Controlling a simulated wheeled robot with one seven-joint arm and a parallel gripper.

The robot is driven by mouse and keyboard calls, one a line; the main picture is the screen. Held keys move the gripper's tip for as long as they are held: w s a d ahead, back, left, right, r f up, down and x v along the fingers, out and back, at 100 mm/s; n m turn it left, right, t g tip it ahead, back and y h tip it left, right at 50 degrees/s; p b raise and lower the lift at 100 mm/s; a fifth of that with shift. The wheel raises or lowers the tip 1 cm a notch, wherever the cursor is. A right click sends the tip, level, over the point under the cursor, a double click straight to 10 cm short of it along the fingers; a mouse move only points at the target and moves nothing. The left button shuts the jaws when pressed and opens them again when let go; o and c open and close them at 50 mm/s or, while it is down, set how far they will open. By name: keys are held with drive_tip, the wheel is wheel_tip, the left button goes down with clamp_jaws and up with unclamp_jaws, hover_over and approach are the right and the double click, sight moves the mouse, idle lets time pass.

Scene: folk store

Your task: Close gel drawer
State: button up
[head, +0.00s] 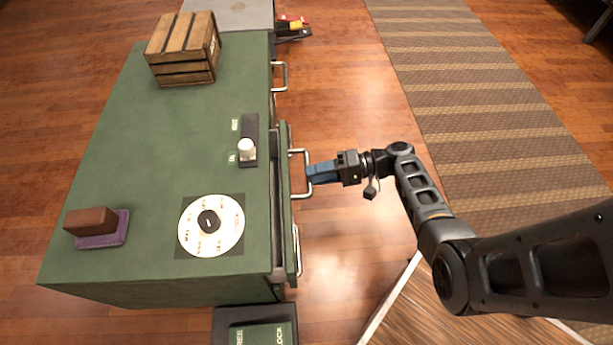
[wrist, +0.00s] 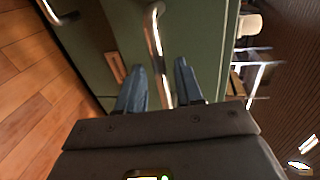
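A green cabinet (head: 130,150) stands at the left in the head view. A green drawer front (head: 285,150) on its right side sits a little out from the body, with a narrow gap behind it. I cannot read any gel label on it. My gripper (head: 309,174) with blue fingers is at this front's metal handle (head: 300,152). In the wrist view my gripper (wrist: 160,88) has its fingers apart, with the handle bar (wrist: 153,40) between them. Whether a finger touches the bar is unclear.
On the cabinet top are a wooden crate (head: 182,55), a white dial (head: 190,235), a knob (head: 247,150) and a brown block (head: 91,220) on a purple base. Another handle (head: 285,75) is farther back. Wooden floor (head: 340,80) and a striped rug (head: 480,100) lie to the right.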

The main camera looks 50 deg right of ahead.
drive_tip(key=shift+x, duration=1.25)
drive_tip(key=shift+c, duration=0.5)
clamp_jaws()
